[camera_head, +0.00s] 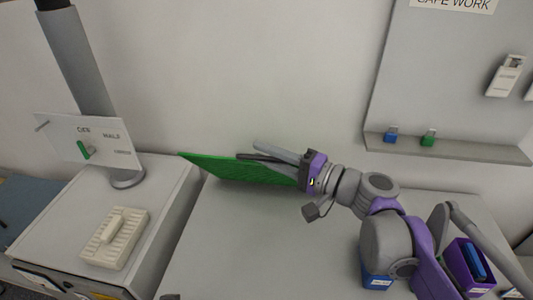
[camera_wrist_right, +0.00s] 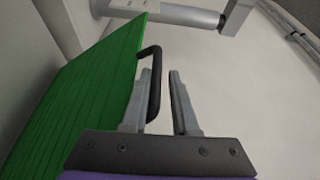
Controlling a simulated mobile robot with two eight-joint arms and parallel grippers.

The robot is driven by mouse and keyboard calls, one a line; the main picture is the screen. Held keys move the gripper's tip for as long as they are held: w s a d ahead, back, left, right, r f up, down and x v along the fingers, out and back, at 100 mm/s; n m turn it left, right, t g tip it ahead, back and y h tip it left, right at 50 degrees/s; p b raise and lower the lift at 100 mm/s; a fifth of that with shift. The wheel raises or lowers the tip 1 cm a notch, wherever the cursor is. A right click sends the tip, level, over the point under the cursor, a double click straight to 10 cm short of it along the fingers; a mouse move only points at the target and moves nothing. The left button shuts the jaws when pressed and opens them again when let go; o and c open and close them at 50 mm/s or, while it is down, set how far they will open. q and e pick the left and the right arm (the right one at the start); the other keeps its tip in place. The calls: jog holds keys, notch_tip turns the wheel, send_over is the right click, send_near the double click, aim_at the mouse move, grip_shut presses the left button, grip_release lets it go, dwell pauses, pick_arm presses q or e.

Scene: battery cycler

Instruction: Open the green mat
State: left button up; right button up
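The green mat (camera_head: 225,167) is a flat ribbed panel at the back of the grey table, tilted up from the tabletop. It fills the left of the right wrist view (camera_wrist_right: 85,90). A black bar handle (camera_wrist_right: 155,75) sticks out from its edge. My right gripper (camera_head: 265,150) reaches left over the mat, partly hiding it and its handle. In the right wrist view its two fingers (camera_wrist_right: 163,85) are apart, with a narrow gap. The handle runs along the left finger; whether they touch is unclear. My left gripper is not seen.
A white ribbed block (camera_head: 113,240) lies on the cabinet at left, near a post with a sign (camera_head: 88,140). A shelf (camera_head: 445,147) with small blue and green items is at back right. Blue (camera_head: 375,279) and purple (camera_head: 468,262) bins stand at right. The front middle table is clear.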

jog(key=v, duration=1)
jog(key=shift+s+d+b, duration=0.2)
jog(key=shift+d+b, duration=0.15)
jog(key=shift+b, duration=0.05)
jog(key=shift+f, duration=0.1)
